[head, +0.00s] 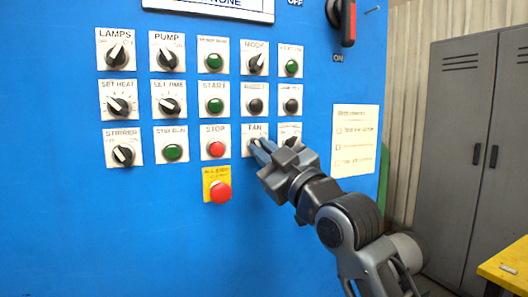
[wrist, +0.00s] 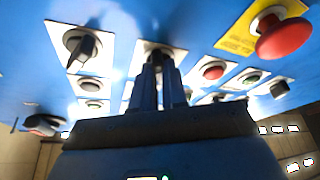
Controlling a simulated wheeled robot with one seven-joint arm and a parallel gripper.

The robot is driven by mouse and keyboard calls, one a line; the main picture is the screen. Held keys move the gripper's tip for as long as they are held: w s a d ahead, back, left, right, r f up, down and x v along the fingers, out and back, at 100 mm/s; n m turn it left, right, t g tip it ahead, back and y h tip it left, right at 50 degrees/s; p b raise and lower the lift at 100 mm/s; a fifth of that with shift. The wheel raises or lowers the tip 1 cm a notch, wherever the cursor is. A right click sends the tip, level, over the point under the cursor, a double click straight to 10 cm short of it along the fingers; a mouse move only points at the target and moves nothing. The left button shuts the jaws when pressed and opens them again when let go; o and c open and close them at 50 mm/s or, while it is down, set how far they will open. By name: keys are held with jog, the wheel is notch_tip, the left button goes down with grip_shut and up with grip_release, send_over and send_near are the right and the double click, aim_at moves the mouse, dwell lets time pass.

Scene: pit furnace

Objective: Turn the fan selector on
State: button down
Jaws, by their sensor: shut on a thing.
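The fan selector's white plate (head: 249,133), labelled FAN, is on the blue panel, in the bottom row to the right of the red STOP button (head: 215,149). My gripper (head: 259,147) reaches it from the lower right, and its fingers cover most of the selector's knob in the head view. In the wrist view, the gripper's two fingers (wrist: 158,72) are close together at the dark fan selector knob (wrist: 156,56), shut on it. The knob's exact angle is hidden by the fingers.
A red emergency button (head: 220,192) on a yellow plate is just below left. Another black selector (wrist: 82,45) sits beside the fan plate in the wrist view. More knobs and buttons fill the rows above. Grey lockers (head: 470,130) and a yellow table (head: 507,268) stand at right.

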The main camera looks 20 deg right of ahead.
jog(key=shift+a+m+p, duration=0.1)
jog(key=shift+m+p, duration=0.25)
jog(key=shift+m, duration=0.15)
jog(key=m+h+b, duration=0.1)
jog(key=m+h, duration=0.2)
jog(key=m, duration=0.2)
jog(key=m+h, duration=0.3)
jog(key=m, duration=0.2)
jog(key=m+h+b, duration=0.1)
jog(key=m+h, duration=0.1)
jog(key=m, duration=0.4)
jog(key=shift+a+f+h+b, duration=0.1)
jog(key=shift+a+h+b, duration=0.15)
jog(key=shift+h+b, duration=0.15)
jog(key=shift+m, duration=0.4)
jog(key=c, duration=1.2)
grip_release()
jog(key=shift+o, duration=0.2)
